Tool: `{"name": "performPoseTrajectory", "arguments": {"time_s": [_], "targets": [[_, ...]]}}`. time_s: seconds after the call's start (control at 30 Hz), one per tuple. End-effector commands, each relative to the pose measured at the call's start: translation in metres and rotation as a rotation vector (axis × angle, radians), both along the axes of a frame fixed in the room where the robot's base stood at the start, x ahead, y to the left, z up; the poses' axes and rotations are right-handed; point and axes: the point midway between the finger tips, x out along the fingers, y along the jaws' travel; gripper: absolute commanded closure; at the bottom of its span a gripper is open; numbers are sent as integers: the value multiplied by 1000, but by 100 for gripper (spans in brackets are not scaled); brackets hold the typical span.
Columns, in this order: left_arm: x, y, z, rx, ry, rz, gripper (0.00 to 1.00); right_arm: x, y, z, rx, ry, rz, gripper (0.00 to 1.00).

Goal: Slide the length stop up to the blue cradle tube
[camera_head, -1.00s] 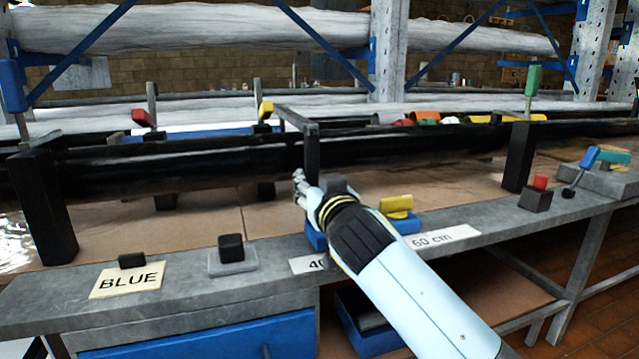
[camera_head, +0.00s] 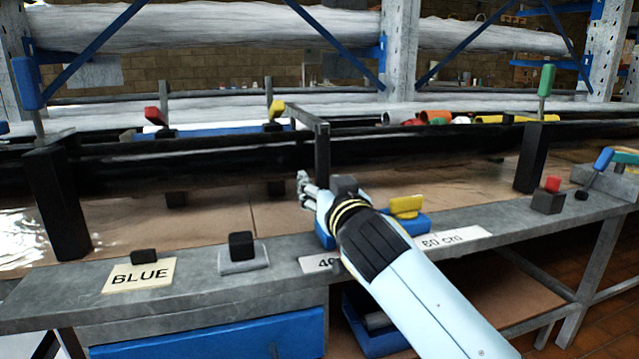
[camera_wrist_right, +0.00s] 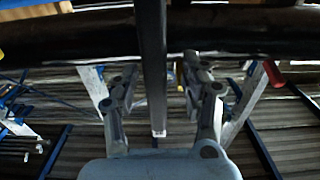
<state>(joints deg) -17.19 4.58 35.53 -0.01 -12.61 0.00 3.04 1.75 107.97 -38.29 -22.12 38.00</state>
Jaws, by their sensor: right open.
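The length stop (camera_head: 322,160) looks to be the black bracket over the long dark rail, its post hanging down the front. My right gripper (camera_head: 305,188) is low at the front of this post. In the right wrist view the open fingers (camera_wrist_right: 160,72) stand on either side of a dark upright bar (camera_wrist_right: 153,40), which looks like that post; I see no clear grip. A blue-handled upright (camera_head: 27,83) stands at the far left of the rail. A blue length (camera_head: 225,127) lies behind the rail; I cannot tell whether it is the blue cradle tube. My left gripper is not in view.
The bench's front ledge holds a BLUE card (camera_head: 138,276), a black block (camera_head: 241,245) on a grey pad, a yellow piece (camera_head: 406,206) and a 60 cm card (camera_head: 452,240). Black posts (camera_head: 57,205) (camera_head: 530,158) carry the rail.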

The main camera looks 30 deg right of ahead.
Motion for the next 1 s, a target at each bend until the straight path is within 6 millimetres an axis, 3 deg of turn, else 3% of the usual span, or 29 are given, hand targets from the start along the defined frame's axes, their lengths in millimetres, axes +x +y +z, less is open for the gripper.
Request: {"name": "performPoseTrajectory", "arguments": {"time_s": [0.5, 1.0], "targets": [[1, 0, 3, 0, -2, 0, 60, -52, 13, 0, 0, 0, 0, 54], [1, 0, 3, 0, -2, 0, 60, -55, 13, 0, 0, 0, 0, 54]]}}
